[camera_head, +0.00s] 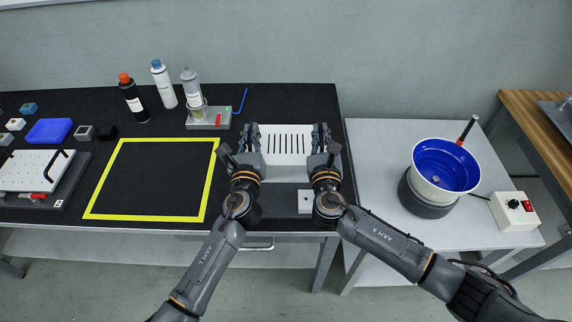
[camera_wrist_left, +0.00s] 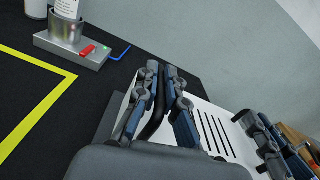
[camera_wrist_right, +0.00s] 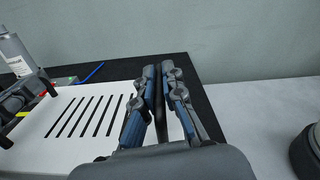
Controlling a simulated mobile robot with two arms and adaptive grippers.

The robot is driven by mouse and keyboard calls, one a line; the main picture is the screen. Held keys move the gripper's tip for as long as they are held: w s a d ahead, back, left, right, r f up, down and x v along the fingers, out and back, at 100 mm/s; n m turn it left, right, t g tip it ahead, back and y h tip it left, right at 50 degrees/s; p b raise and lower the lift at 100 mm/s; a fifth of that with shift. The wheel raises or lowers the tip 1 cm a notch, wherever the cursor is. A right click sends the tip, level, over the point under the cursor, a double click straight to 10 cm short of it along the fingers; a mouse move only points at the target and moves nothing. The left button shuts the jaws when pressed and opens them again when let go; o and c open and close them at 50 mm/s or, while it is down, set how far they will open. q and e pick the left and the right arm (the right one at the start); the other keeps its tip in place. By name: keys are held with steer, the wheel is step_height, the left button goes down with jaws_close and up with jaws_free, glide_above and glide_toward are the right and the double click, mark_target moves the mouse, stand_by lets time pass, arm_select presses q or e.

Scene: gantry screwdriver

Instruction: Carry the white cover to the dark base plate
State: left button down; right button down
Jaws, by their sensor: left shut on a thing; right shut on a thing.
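The white cover (camera_head: 286,138) with several dark slots is between my two grippers at the right end of the black table. It also shows in the left wrist view (camera_wrist_left: 213,118) and the right wrist view (camera_wrist_right: 62,125). My left gripper (camera_head: 251,133) is shut on a black handle at the cover's left side. My right gripper (camera_head: 321,133) is shut on the black handle (camera_wrist_right: 159,115) at its right side. A dark grey plate edge (camera_wrist_left: 106,120) shows beside the cover in the left wrist view; it may be the base plate, mostly hidden.
A yellow square outline (camera_head: 146,217) marks clear table to the left. Bottles (camera_head: 133,98) and a grey stand (camera_head: 208,118) with a red switch are behind it. A white perforated plate (camera_head: 30,171) lies far left. A blue bowl (camera_head: 445,165) stands on the right table.

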arm_select(q)
steer(key=c, duration=1.5)
jaws_free()
arm_select(e)
steer(key=c, duration=1.5)
jaws_free()
arm_select(q)
steer(key=shift+o, duration=0.2)
arm_select(e)
steer(key=shift+o, duration=0.2)
steer(key=shift+s, duration=0.15)
arm_select(q)
steer(key=s, duration=1.2)
arm_select(e)
steer(key=s, duration=1.2)
arm_select(q)
steer(key=shift+s, duration=0.1)
